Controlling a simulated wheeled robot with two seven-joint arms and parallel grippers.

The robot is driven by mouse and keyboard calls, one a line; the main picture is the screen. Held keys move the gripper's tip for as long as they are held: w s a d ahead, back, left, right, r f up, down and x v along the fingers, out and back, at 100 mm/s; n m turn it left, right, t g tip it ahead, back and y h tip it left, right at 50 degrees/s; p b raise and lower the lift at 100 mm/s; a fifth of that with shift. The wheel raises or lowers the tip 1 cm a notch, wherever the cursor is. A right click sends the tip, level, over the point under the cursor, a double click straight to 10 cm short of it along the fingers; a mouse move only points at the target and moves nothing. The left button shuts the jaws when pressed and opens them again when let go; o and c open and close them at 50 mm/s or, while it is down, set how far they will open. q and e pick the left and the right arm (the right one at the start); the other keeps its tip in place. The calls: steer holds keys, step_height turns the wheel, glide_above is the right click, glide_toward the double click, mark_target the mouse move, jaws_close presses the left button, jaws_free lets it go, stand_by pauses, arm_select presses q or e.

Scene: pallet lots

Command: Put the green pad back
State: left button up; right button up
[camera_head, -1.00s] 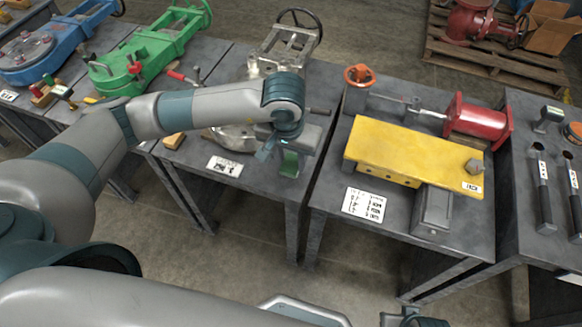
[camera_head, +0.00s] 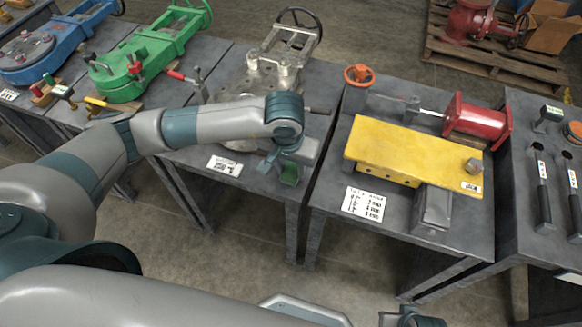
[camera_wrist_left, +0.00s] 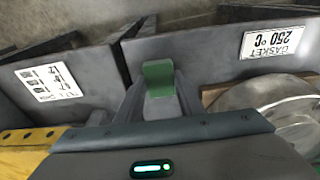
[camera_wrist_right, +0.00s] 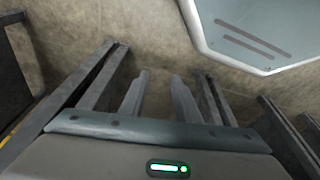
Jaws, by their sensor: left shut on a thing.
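The green pad (camera_head: 290,174) is between the fingers of my left gripper (camera_head: 280,168), at the front right corner of the middle table. In the left wrist view the pad (camera_wrist_left: 158,78) shows as a small green block gripped by the shut fingers. I cannot tell whether it touches the tabletop. My right gripper (camera_wrist_right: 160,75) is open and empty in the right wrist view, with bare floor beyond its fingers.
A gasket label (camera_head: 225,166) lies left of my left gripper. A silver valve part (camera_head: 275,72) stands behind it. The right-hand table holds a yellow plate (camera_head: 412,150), a red cylinder (camera_head: 478,120), a grey block (camera_head: 432,207) and a list card (camera_head: 363,204). A gap separates these tables.

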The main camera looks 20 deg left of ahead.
mark_target(289, 177)
steer(key=shift+r, duration=0.1)
arm_select(q)
steer(key=shift+f, duration=0.1)
steer(key=o, duration=1.1)
arm_select(e)
steer(key=shift+s+r, duration=0.4)
steer(key=shift+r, duration=0.05)
steer(key=shift+w+f, duration=0.1)
steer(key=shift+w, duration=0.05)
arm_select(q)
steer(key=shift+r, duration=0.25)
step_height(289, 177, up, 12)
steer(key=s, duration=0.1)
steer(key=shift+s+f+b, duration=0.15)
steer(key=shift+s+b, duration=0.15)
steer(key=shift+s, duration=0.05)
arm_select(e)
steer(key=shift+r, duration=0.65)
